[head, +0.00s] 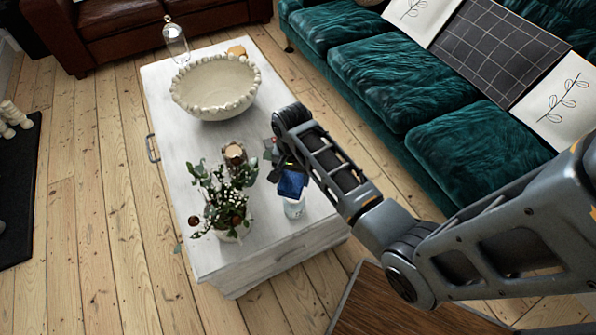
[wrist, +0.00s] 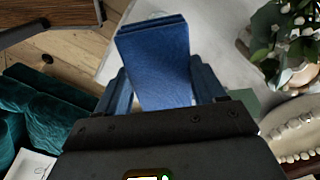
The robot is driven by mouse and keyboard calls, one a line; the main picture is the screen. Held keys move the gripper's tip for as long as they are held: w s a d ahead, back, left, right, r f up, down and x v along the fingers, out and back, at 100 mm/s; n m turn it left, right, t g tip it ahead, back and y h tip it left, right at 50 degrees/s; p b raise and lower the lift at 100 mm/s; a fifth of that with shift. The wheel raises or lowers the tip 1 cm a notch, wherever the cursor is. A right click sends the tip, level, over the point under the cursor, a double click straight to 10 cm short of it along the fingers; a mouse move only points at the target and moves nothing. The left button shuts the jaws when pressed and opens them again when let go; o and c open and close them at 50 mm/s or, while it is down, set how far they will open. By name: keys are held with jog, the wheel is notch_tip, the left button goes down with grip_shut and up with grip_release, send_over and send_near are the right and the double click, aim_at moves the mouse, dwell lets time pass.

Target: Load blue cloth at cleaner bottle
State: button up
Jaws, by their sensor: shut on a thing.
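The blue cloth (head: 292,183) is a folded dark-blue piece, held above the near right part of the white table. In the wrist view the cloth (wrist: 158,65) stands between the two fingers of my gripper (wrist: 163,88), which is shut on it. In the head view my gripper (head: 283,165) is partly hidden by my arm. A white container with a small label (head: 294,209), which looks like the cleaner bottle, stands on the table directly below the cloth in the picture. Its top is hidden by the cloth, and I cannot tell whether they touch.
The white table (head: 180,130) also bears a potted plant (head: 225,205), a small brown-topped object (head: 234,152), a large beaded bowl (head: 215,88) and a glass cloche (head: 175,42). A green sofa (head: 400,85) stands along the right. Bare floorboards lie left of the table.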

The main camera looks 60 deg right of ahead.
aim_at(294, 188)
jog(key=shift+f+b, duration=2.85)
jog(key=shift+f, duration=0.45)
jog(key=shift+s+f, duration=0.1)
jog(key=shift+f, duration=0.05)
dwell(0.8)
notch_tip(294, 188, up, 7)
jog(key=p, duration=0.8)
dwell(1.0)
